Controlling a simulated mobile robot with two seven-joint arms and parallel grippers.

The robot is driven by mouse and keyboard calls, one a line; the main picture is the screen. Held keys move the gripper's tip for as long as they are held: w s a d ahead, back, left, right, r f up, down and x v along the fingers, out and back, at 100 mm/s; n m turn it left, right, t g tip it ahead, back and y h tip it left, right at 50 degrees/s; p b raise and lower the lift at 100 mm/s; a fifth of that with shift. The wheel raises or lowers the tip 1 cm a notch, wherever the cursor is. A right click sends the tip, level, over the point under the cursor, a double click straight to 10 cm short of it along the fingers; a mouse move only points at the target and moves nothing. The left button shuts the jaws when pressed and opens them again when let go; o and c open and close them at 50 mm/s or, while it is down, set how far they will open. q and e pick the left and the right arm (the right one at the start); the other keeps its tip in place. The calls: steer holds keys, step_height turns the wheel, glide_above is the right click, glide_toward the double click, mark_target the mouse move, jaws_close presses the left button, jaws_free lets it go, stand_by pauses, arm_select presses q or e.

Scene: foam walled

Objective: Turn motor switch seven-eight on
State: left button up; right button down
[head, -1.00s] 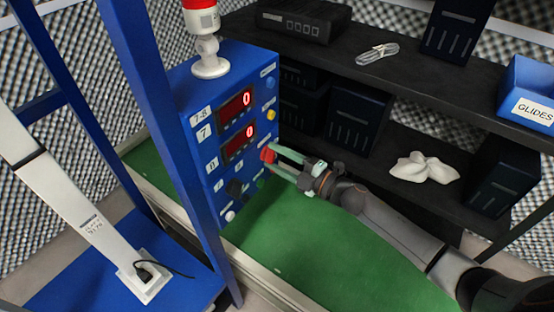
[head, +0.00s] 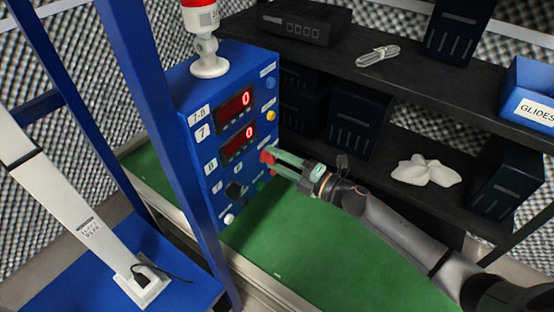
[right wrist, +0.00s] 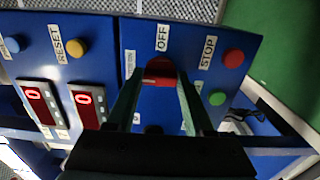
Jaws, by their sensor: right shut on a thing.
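A blue control box (head: 228,100) labelled 7-8 stands at the centre of the head view. It has two red displays (head: 237,103), each reading 0. A red switch handle (right wrist: 160,72) sits below the OFF label (right wrist: 162,38) in the right wrist view; it also shows on the box's right side in the head view (head: 267,157). My right gripper (right wrist: 158,85) is shut on this handle, one finger on each side. The handle's lower part and the lettering beneath it are partly hidden by the fingers. My left gripper is not in view.
Near the handle are a red STOP button (right wrist: 234,58), a green button (right wrist: 217,98) and a yellow RESET button (right wrist: 76,48). A blue frame post (head: 165,130) stands left of the box. Dark shelves (head: 400,85) stand behind. The green surface (head: 310,240) is clear.

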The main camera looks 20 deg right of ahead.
steer(key=shift+c, duration=1.4)
jaws_free()
steer(key=shift+s+d, duration=0.35)
steer(key=shift+s, duration=0.05)
steer(key=v, duration=1.1)
steer(key=shift+s+b, duration=0.25)
steer(key=shift+b, duration=0.2)
steer(key=shift+d, duration=0.1)
